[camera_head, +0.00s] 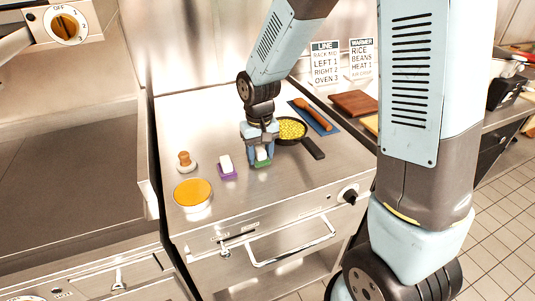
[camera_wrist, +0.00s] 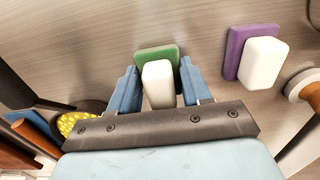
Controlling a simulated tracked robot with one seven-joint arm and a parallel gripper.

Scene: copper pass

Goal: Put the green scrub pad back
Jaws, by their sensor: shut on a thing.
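The green scrub pad (camera_head: 263,162) is at the steel counter top, under my gripper (camera_head: 261,150). It has a white block on its upper side. In the wrist view the green pad (camera_wrist: 158,54) and its white block (camera_wrist: 157,84) lie between the two blue fingers of my gripper (camera_wrist: 156,86). The gripper is shut on the pad's white block. I cannot tell whether the pad touches the counter or hangs just above it.
A purple pad with a white block (camera_head: 227,170) stands close to the left. Further left are a wooden-knobbed tool (camera_head: 185,161) and a round orange-topped container (camera_head: 193,195). A black pan of yellow food (camera_head: 291,129) sits close on the right, its handle pointing forward.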

